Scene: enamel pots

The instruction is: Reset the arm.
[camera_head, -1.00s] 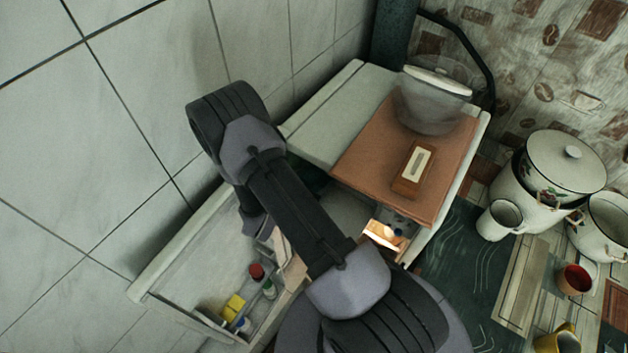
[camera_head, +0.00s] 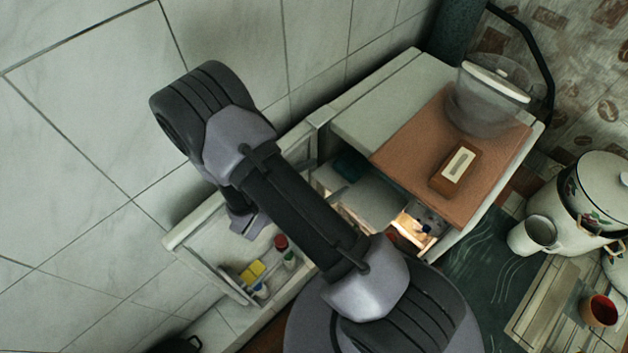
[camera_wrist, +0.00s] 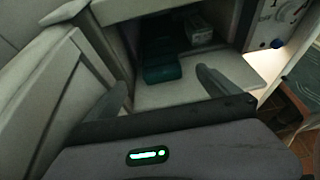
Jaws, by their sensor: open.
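My gripper (camera_wrist: 162,86) is open and empty in the wrist view, its two dark fingers spread apart in front of the open lit fridge compartment (camera_wrist: 180,96). A teal box (camera_wrist: 164,67) and a pale carton (camera_wrist: 198,28) lie inside, beyond the fingers. In the head view my arm is bent, its elbow raised on the left, and it covers most of my gripper. The fridge (camera_head: 378,108) stands behind the arm with its door (camera_head: 205,219) swung open to the left.
Door shelves hold a yellow item (camera_head: 252,271) and a red-capped jar (camera_head: 281,243). On the fridge top, a brown board (camera_head: 408,150) carries a clear lidded container (camera_head: 484,105) and a brown box (camera_head: 455,167). A white mug (camera_head: 532,235) and enamel pot (camera_head: 590,195) stand at right.

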